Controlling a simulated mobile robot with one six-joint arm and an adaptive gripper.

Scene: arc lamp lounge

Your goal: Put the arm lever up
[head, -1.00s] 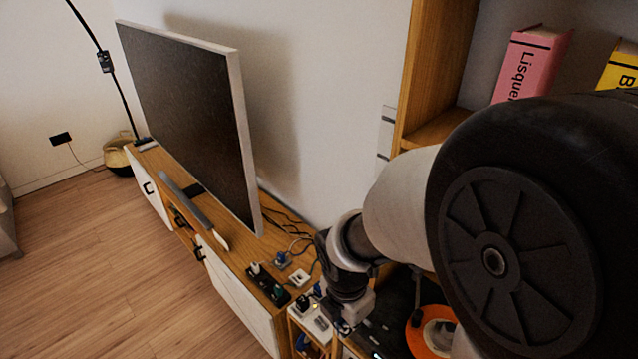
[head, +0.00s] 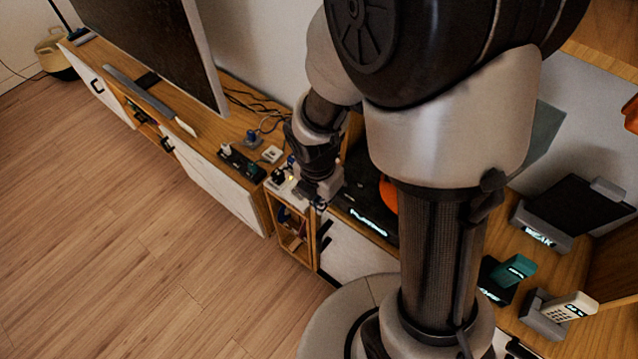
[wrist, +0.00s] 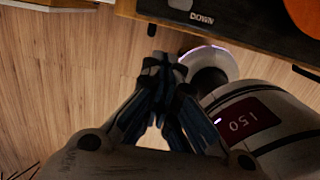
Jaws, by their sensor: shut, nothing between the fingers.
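A dark turntable with an orange record (head: 388,195) stands on the low wooden cabinet, partly hidden behind my arm. Its front edge carries glowing text, hard to read in the head view (head: 368,222). The wrist view shows a dark front edge (wrist: 240,32) with the word DOWN lit on it, and part of the orange record (wrist: 304,12) at the top right. I cannot make out the arm lever. My gripper (wrist: 163,62) is shut and empty, in front of that edge and over the floor. In the head view my gripper (head: 320,202) is at the turntable's left front corner.
Left of the turntable are a white panel (head: 288,190) with small items, a dark power strip (head: 240,162) and cables. A large television (head: 150,40) stands farther left. Right of my column are a teal device (head: 515,268) and a phone (head: 565,308). The wood floor is clear.

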